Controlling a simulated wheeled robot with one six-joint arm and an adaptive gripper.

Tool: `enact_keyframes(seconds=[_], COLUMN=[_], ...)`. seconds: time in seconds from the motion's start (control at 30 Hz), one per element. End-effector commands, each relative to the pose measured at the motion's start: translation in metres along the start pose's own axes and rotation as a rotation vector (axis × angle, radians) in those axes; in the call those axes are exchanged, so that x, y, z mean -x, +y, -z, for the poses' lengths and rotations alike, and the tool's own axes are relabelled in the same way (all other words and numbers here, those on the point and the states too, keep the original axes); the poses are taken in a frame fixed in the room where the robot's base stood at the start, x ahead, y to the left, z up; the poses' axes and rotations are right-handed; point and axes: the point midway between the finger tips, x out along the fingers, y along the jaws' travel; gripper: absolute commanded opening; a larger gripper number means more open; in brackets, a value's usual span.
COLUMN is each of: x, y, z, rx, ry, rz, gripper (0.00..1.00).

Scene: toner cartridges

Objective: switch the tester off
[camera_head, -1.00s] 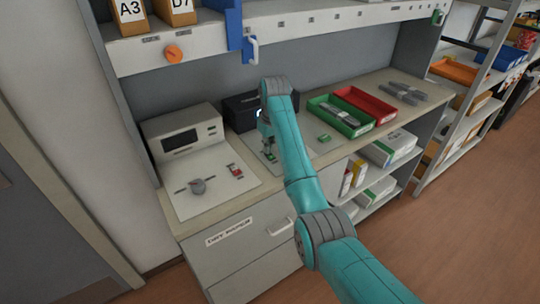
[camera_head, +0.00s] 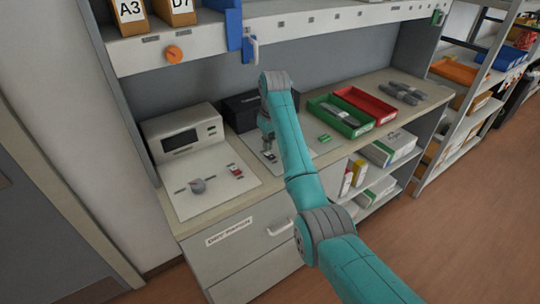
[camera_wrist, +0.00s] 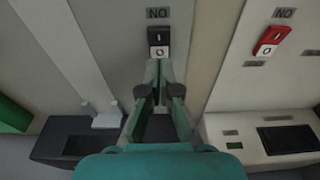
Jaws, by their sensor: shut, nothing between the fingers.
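A dark tester (camera_head: 242,108) stands at the back of the counter, partly behind my arm; its screen shows no light. Its rocker switch (camera_wrist: 158,42) shows in the wrist view, a dark half marked I and a white half marked O. My gripper (camera_wrist: 159,68) is shut and empty, its tips just below the O half in the picture; I cannot tell if they touch it. In the head view my gripper (camera_head: 267,140) hangs over the panel in front of the dark tester. Which way the rocker tilts is unclear.
Green (camera_head: 340,124) and red (camera_head: 365,105) trays lie to the right. A shelf overhangs the counter.

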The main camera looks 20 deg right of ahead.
Motion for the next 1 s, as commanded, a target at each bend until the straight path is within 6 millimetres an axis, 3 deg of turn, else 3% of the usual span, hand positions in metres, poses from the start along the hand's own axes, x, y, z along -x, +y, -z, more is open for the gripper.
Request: enact_keyframes(seconds=[0.6,1.0], x=[0.043,0.047], y=[0.000,0.000], z=[0.007,0.007], rx=[0.000,0.000], ry=[0.003,0.002], rz=[-0.001,-0.001], gripper=[0.00,0.00])
